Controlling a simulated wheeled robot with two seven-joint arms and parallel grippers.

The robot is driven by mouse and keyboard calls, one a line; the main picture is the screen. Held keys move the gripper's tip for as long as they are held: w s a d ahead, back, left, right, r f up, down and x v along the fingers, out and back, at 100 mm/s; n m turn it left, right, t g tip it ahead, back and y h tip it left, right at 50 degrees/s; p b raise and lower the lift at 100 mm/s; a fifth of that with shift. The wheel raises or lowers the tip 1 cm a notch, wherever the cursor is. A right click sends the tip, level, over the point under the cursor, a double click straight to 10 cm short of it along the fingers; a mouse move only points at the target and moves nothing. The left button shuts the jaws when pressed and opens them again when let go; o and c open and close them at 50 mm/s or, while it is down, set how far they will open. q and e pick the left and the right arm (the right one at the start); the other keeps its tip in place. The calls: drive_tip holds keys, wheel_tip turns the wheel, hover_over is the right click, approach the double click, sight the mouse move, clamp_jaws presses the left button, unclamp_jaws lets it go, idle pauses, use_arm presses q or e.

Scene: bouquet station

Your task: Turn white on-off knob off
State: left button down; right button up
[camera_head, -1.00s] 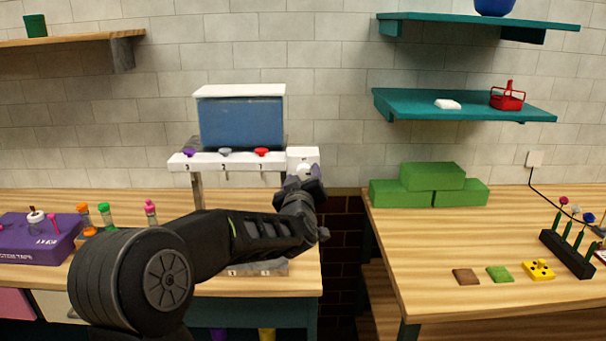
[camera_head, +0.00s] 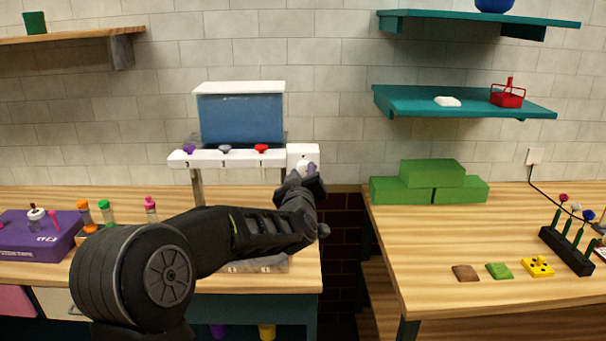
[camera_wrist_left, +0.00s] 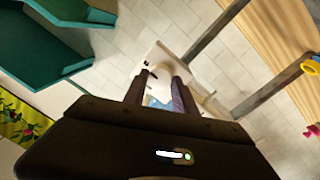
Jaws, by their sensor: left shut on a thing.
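A small white box (camera_head: 303,150) sits at the right end of the white dispenser bar and carries the white on-off knob. In the head view my gripper mostly covers the knob. In the left wrist view the box (camera_wrist_left: 152,58) is ahead of my fingers, with the white knob (camera_wrist_left: 158,70) between the fingertips. My left gripper (camera_head: 311,170) is at the front of the box, shut on the knob; its fingers also show in the left wrist view (camera_wrist_left: 161,80). The exact angle of the knob is hard to tell. My right gripper is out of view.
The dispenser's blue tank (camera_head: 241,118) stands above a bar with purple, grey and red knobs (camera_head: 262,148). A purple box (camera_head: 38,238) and several small bottles stand at left. A right-hand table (camera_head: 440,285) lies beyond a gap. A teal shelf (camera_head: 460,103) hangs above it.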

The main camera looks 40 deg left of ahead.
use_arm(q)
drive_tip(key=shift+f+n+b, duration=0.2)
drive_tip(key=shift+n+b, duration=0.2)
drive_tip(key=shift+b, duration=0.6)
drive_tip(key=n+y+b, duration=0.1)
drive_tip(key=n+b, duration=0.9)
drive_tip(key=b, duration=0.2)
drive_tip(key=shift+f+b, duration=0.2)
drive_tip(key=shift+b, duration=0.1)
drive_tip(key=n+b, duration=0.3)
drive_tip(key=n, duration=0.1)
drive_tip(key=shift+d+r+n+y+b, duration=0.15)
drive_tip(key=shift+n+y+b, duration=0.15)
drive_tip(key=shift+n+b, duration=1.25)
drive_tip(key=shift+n+p, duration=0.4)
drive_tip(key=shift+n, duration=0.15)
drive_tip(key=c, duration=1)
unclamp_jaws()
